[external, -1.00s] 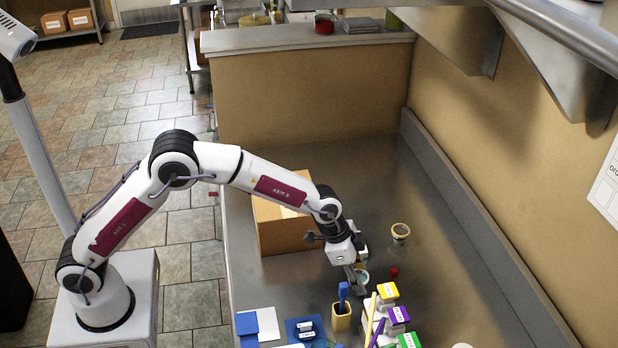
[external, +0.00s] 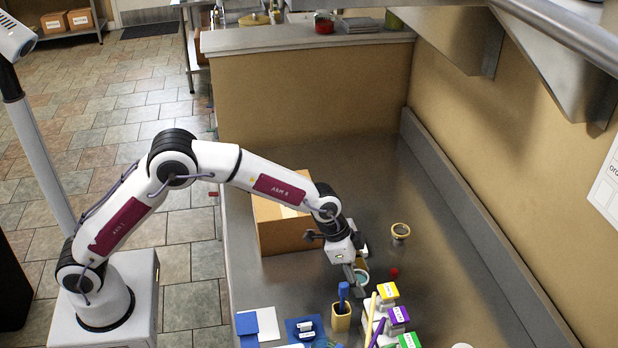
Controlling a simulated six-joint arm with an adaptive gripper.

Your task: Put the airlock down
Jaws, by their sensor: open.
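My gripper (external: 354,272) points down low over the steel counter (external: 345,180), right of the cardboard box, and is open. A small round vessel with a teal inside and pale rim (external: 362,277) is right at its fingertips; I cannot tell whether they touch it. I cannot make out the airlock for certain: it is too small or hidden by the fingers. A small red piece (external: 393,272) lies on the counter just right of the gripper.
A cardboard box (external: 285,230) stands left of my gripper. A tan-rimmed jar (external: 400,232) stands to the right. In front are a yellow holder with a blue tool (external: 341,318), several labelled coloured boxes (external: 398,315) and a blue tray (external: 302,328). The counter behind is clear.

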